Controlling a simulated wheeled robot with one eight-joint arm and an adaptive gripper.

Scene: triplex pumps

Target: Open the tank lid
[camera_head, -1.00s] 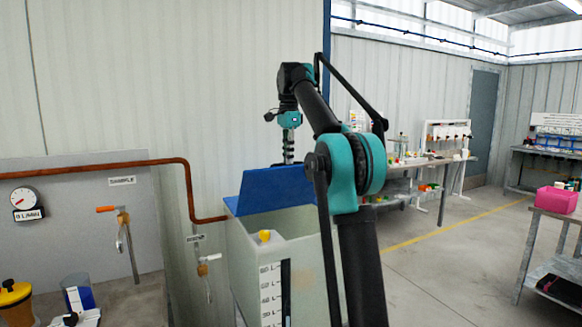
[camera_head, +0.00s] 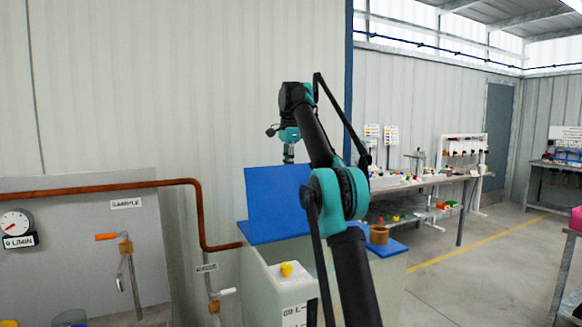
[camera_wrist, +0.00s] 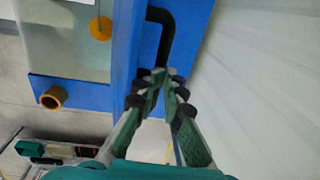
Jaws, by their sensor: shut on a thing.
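The tank (camera_head: 290,265) is pale, with level marks on its front. Its blue lid (camera_head: 280,195) is raised and stands nearly upright at the back left of the tank top. In the wrist view, the lid (camera_wrist: 125,60) shows as a blue edge beside a bent black handle (camera_wrist: 166,30). My gripper (camera_wrist: 163,82) is shut on that handle, with its fingers at either side of the bar's lower end. In the head view my gripper's fingers are mostly hidden behind the raised lid.
A yellow knob (camera_head: 286,268) sits at the tank's near top. A brown ring (camera_head: 379,235) stands on the blue surface at the right. A copper pipe (camera_head: 200,215) and wall panel are at the left. A workbench (camera_head: 430,183) stands behind at the right.

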